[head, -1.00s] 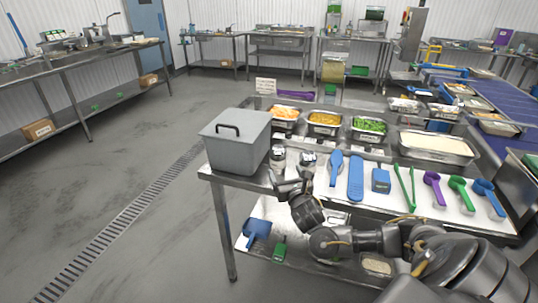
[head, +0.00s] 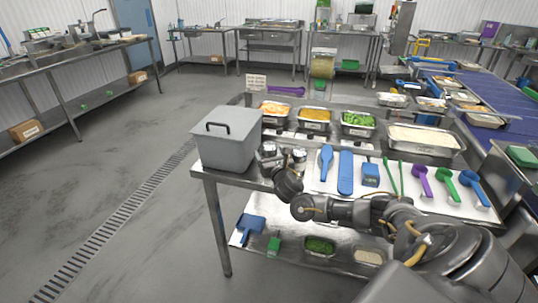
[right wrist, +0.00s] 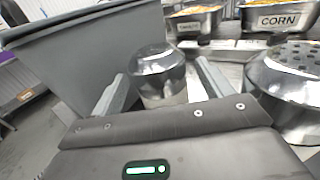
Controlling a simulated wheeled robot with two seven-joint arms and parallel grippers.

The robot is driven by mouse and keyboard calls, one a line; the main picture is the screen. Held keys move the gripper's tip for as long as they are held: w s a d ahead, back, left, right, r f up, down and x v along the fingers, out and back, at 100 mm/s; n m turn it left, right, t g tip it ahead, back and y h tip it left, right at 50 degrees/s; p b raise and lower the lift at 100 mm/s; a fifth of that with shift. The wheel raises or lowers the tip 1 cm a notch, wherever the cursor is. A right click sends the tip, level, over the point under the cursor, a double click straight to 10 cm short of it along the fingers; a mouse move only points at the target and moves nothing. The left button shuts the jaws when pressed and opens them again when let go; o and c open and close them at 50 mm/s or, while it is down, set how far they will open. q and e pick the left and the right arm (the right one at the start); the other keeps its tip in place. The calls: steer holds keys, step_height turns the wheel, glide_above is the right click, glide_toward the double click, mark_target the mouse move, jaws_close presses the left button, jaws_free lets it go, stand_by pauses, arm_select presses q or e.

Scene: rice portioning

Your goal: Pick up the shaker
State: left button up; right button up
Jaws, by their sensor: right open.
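Two shakers with metal tops stand at the table's front left, beside the grey bin. One shaker (right wrist: 160,72) shows between the two fingers of my right gripper (right wrist: 162,86) in the right wrist view. The fingers are apart, one on each side of it; whether they touch it I cannot tell. The other shaker (right wrist: 288,88), with a perforated top, stands to the right, outside the fingers; it also shows in the head view (head: 299,157). In the head view my right gripper (head: 270,158) partly hides the first shaker. My left gripper is not in view.
A grey lidded bin (head: 228,145) stands close on the left. Behind are food pans, including one of corn (head: 314,115) and one of green food (head: 358,120).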

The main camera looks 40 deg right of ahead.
steer(key=shift+w+d, duration=0.25)
steer(key=shift+w, duration=0.4)
steer(key=shift+c, duration=0.5)
steer(key=c, duration=1)
steer(key=shift+r, duration=0.1)
